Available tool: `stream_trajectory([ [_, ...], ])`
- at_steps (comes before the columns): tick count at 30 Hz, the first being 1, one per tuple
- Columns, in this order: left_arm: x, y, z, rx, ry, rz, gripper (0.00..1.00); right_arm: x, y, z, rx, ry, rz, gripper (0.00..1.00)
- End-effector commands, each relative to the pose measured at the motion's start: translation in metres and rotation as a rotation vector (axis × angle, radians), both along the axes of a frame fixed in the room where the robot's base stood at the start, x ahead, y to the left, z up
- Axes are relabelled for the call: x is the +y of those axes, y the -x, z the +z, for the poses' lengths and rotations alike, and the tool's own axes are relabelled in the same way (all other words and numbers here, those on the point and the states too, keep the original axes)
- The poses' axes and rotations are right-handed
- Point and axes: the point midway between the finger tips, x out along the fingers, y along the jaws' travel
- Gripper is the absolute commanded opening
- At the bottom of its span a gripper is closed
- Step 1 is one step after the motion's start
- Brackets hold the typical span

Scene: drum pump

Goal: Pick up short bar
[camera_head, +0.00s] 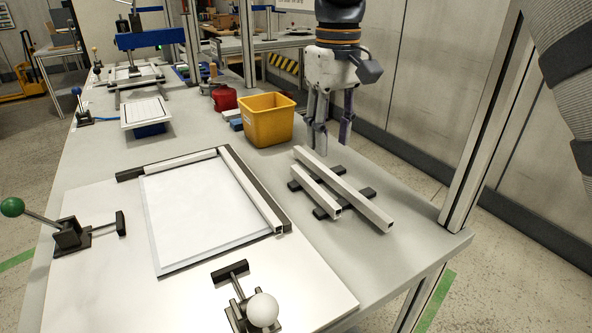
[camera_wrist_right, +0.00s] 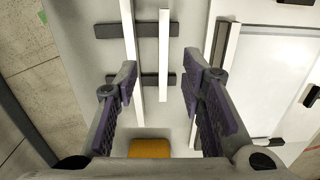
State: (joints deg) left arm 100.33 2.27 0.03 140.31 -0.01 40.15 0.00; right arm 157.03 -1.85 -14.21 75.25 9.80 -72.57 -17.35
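The short bar (camera_head: 317,192) is a pale square bar lying on two black supports on the table, left of the parallel long bar (camera_head: 350,190). In the right wrist view the short bar (camera_wrist_right: 164,55) lies between the open fingers' lines, with the long bar (camera_wrist_right: 131,50) to its left. My right gripper (camera_head: 328,140) points down above the table, near the far ends of the bars. Its purple-padded fingers (camera_wrist_right: 157,88) are spread apart with nothing gripped. My left gripper is not in view.
A yellow bin (camera_head: 266,119) stands just beyond the bars, left of my right gripper. A fixture plate with a white sheet (camera_head: 200,205) and raised rails lies to the left. Toggle clamps with a green knob (camera_head: 12,207) and a white knob (camera_head: 263,310) stand around it. A metal post (camera_head: 482,130) rises at right.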

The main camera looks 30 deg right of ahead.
Motion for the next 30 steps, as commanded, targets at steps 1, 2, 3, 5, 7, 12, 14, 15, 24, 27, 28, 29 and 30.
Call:
stream_trajectory([
  [1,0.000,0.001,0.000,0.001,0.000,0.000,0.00,0.000,0.001,-0.006,0.004,-0.001,0.000,0.37],
  [2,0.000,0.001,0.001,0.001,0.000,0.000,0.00,0.000,0.001,-0.012,0.004,0.000,0.000,0.37],
  [3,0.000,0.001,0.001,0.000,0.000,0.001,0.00,0.000,0.001,-0.021,0.006,0.000,0.001,0.37],
  [5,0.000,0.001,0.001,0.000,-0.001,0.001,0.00,0.001,0.001,-0.036,0.006,0.000,0.002,0.37],
  [7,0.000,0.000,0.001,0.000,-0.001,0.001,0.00,0.001,0.001,-0.051,0.006,0.000,0.001,0.37],
  [12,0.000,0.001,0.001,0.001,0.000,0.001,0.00,0.001,-0.001,-0.073,0.005,0.000,0.001,0.37],
  [14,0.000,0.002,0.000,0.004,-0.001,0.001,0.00,0.002,-0.003,-0.086,0.008,0.001,0.001,0.37],
  [15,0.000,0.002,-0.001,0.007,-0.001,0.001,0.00,0.003,-0.005,-0.094,0.007,0.001,0.001,0.37],
  [24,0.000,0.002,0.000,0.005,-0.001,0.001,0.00,0.003,-0.007,-0.119,-0.001,0.001,0.000,0.37],
  [27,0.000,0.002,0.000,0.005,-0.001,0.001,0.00,0.003,-0.007,-0.119,-0.001,0.001,0.000,0.37],
  [28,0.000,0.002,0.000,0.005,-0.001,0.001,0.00,0.003,-0.007,-0.119,-0.001,0.001,0.000,0.30],
  [29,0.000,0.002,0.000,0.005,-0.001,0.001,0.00,0.003,-0.007,-0.119,-0.001,0.001,0.000,0.23],
  [30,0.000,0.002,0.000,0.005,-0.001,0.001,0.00,0.003,-0.007,-0.119,-0.001,0.001,0.000,0.14],
])
